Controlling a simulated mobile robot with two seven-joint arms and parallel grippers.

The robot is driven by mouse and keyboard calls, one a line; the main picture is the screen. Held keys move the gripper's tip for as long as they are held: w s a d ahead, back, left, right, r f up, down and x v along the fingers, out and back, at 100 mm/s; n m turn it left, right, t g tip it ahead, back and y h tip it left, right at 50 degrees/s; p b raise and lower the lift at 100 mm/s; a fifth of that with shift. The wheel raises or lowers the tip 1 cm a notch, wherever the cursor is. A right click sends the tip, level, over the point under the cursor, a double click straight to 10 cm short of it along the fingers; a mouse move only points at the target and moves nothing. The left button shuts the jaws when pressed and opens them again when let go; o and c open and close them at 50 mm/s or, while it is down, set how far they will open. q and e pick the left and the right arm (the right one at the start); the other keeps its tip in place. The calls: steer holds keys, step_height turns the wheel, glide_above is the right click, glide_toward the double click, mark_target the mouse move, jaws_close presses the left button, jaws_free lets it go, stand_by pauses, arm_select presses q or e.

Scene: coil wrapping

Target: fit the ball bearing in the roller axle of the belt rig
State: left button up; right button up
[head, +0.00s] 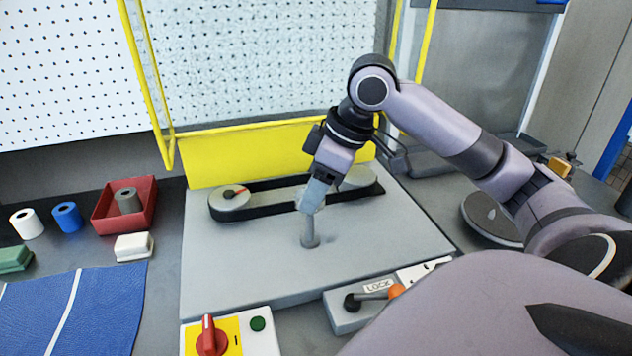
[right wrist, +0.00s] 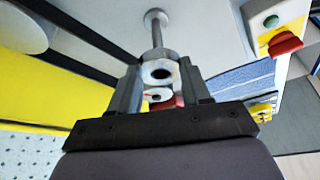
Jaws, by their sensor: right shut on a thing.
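My right gripper (head: 312,195) comes down over the belt rig and is shut on the ball bearing. In the right wrist view the ball bearing (right wrist: 160,72) is a grey ring with a dark hole, between the two fingers. The roller axle (head: 310,230) is a short grey post on a round foot, standing on the rig's plate (head: 240,262) below the fingertips. In the right wrist view the axle (right wrist: 157,34) runs up to the ring. I cannot tell whether the ring is around the axle or just above it. The left gripper is not in view.
A black belt (head: 270,205) on two grey pulleys lies behind the axle, before a yellow guard (head: 215,158). A LOCK lever (head: 372,295) and a red switch (head: 211,338) are at the plate's front. A red bin (head: 104,218) and rolls stand left.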

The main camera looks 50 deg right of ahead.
mark_target(316, 239)
steer(key=shift+f, duration=0.55)
steer(key=shift+r, duration=0.1)
steer(key=shift+p, duration=0.3)
steer(key=shift+p, duration=0.55)
stand_by(1.2)
steer(key=shift+f+b, duration=1.4)
steer(key=shift+f, duration=2.15)
steer(key=o, duration=1.2)
steer(key=shift+c, duration=0.2)
steer(key=shift+r, duration=0.1)
